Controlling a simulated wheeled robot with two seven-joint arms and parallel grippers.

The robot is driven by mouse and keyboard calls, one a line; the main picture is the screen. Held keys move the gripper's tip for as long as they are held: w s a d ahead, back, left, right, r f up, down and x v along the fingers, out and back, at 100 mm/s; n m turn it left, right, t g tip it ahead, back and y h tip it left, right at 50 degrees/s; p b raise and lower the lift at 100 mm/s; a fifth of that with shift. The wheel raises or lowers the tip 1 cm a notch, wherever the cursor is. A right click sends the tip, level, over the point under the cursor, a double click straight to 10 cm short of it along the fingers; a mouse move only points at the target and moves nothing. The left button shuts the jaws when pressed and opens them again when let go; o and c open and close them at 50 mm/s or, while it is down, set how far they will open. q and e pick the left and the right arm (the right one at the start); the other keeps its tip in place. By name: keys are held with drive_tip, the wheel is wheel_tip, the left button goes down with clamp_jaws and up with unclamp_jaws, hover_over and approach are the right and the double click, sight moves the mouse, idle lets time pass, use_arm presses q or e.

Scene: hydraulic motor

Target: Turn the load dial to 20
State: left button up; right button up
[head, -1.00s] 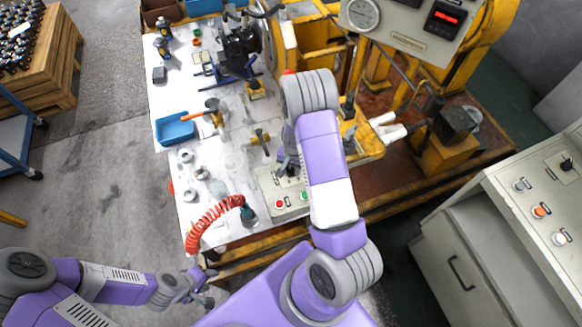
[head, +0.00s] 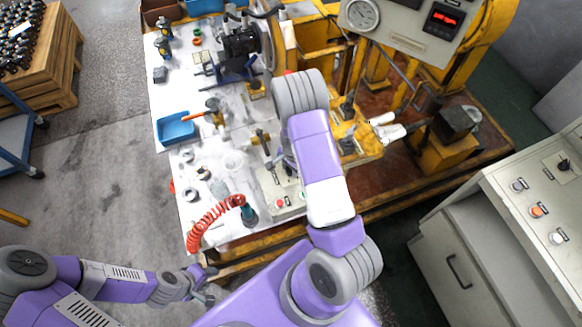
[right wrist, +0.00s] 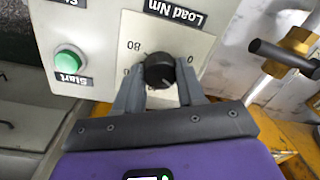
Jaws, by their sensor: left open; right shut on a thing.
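The load dial is a black round knob (right wrist: 159,70) on a pale panel (right wrist: 112,22) in the right wrist view. The panel is marked "Load Nm", with "80" and "0" beside the knob, all upside down in this view. My right gripper (right wrist: 160,86) has its two grey fingers shut on the knob, one on each side. I cannot read the knob's setting. My left gripper (head: 206,297) is open and empty, low at the left, away from the box.
A green Start button (right wrist: 70,60) is beside the dial. A brass-and-black fitting (right wrist: 290,50) stands close at the right. In the head view, a red coiled hose (head: 213,222), a blue tray (head: 175,128) and loose parts lie on the white bench. A grey cabinet (head: 480,240) stands at right.

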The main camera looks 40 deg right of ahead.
drive_tip(key=o, duration=1.1)
drive_tip(key=shift+c, duration=0.2)
drive_tip(key=r+p, duration=0.1)
drive_tip(key=r, duration=0.6)
drive_tip(key=shift+s+r+p, duration=0.2)
drive_tip(key=shift+r+p, duration=0.1)
drive_tip(key=shift+p, duration=0.05)
